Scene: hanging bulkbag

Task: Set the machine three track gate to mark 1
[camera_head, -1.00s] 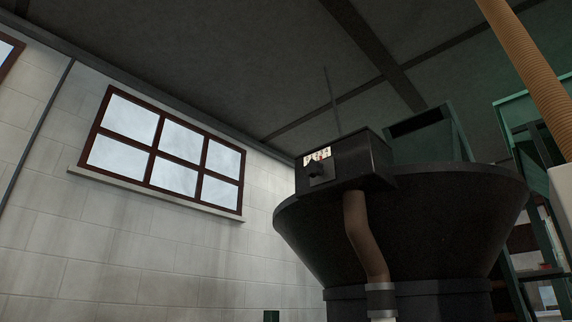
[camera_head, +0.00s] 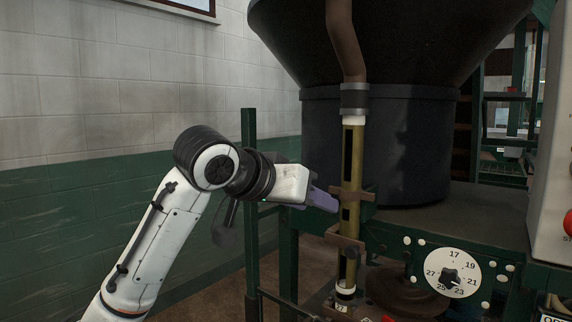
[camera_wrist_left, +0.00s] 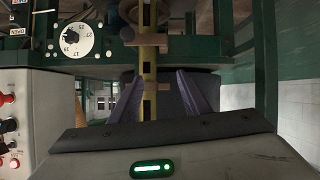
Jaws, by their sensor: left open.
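A yellow vertical tube (camera_head: 351,160) with dark slots stands in front of the black hopper. It carries an upper brown crosspiece (camera_head: 360,195) and a lower brown bracket (camera_head: 346,243); which of them is the track gate I cannot tell for sure. My left gripper (camera_head: 324,200) is just left of the upper crosspiece. In the left wrist view my left gripper (camera_wrist_left: 160,95) is open, its lavender fingers apart on either side of the yellow tube (camera_wrist_left: 147,62), with a brown piece (camera_wrist_left: 158,86) between them. Contact cannot be told. No mark 1 is readable. My right gripper is not in view.
A white numbered dial (camera_head: 453,275) with a dark knob is at lower right; it also shows in the wrist view (camera_wrist_left: 76,40). A green post (camera_head: 250,205) stands beside my left arm. The black hopper (camera_head: 375,145) is behind the tube.

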